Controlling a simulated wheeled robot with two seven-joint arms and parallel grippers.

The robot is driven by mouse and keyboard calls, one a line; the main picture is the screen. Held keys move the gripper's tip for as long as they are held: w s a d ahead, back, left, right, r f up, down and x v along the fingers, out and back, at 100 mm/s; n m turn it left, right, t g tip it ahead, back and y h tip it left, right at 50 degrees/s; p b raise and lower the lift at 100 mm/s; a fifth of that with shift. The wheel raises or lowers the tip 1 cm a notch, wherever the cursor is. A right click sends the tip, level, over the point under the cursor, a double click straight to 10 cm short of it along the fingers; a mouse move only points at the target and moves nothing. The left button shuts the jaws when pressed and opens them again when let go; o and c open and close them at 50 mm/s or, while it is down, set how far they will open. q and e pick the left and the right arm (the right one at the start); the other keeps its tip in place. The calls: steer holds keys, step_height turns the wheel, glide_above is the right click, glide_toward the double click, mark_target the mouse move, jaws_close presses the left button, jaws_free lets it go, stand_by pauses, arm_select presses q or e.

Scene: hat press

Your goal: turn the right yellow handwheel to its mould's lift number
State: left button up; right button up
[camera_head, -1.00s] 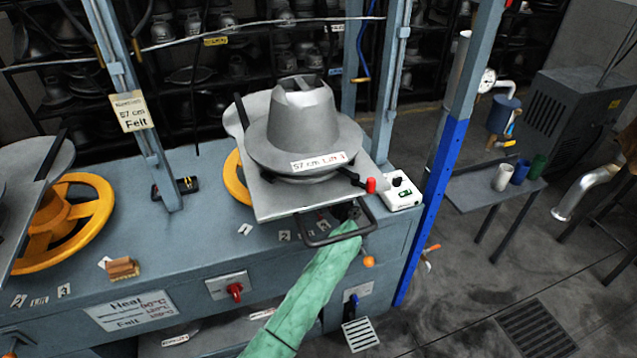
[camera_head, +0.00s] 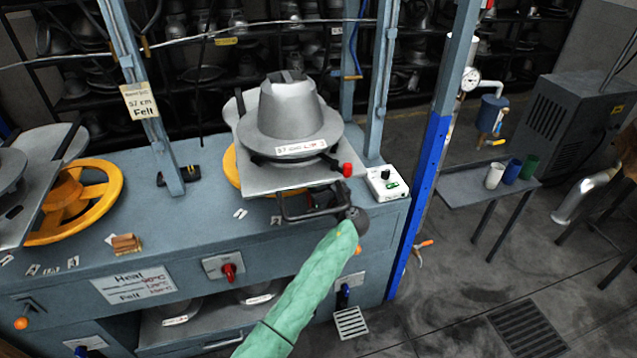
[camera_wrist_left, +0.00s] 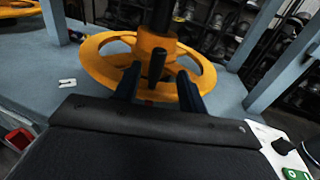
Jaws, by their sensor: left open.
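The right yellow handwheel (camera_head: 231,168) is mostly hidden under its plate in the head view. In the left wrist view the handwheel (camera_wrist_left: 105,68) shows its rim, spokes and hub below a dark column. A dark upright peg (camera_wrist_left: 156,66) stands on its near side. My left gripper (camera_wrist_left: 157,90) is open, with one finger on each side of the peg; contact is unclear. In the head view its fingers are hidden near the plate's black loop handle. The grey hat mould (camera_head: 290,115) sits above; its label (camera_head: 301,147) reads 57 cm and Lift, the digit unclear. My right gripper is out of view.
A white control box (camera_head: 386,182) stands right of the wheel, close to my left arm. Grey posts and a blue-painted post (camera_head: 420,205) flank the press. Small white number cards (camera_head: 240,213) lie on the bench. Another yellow handwheel (camera_head: 95,213) is at the left.

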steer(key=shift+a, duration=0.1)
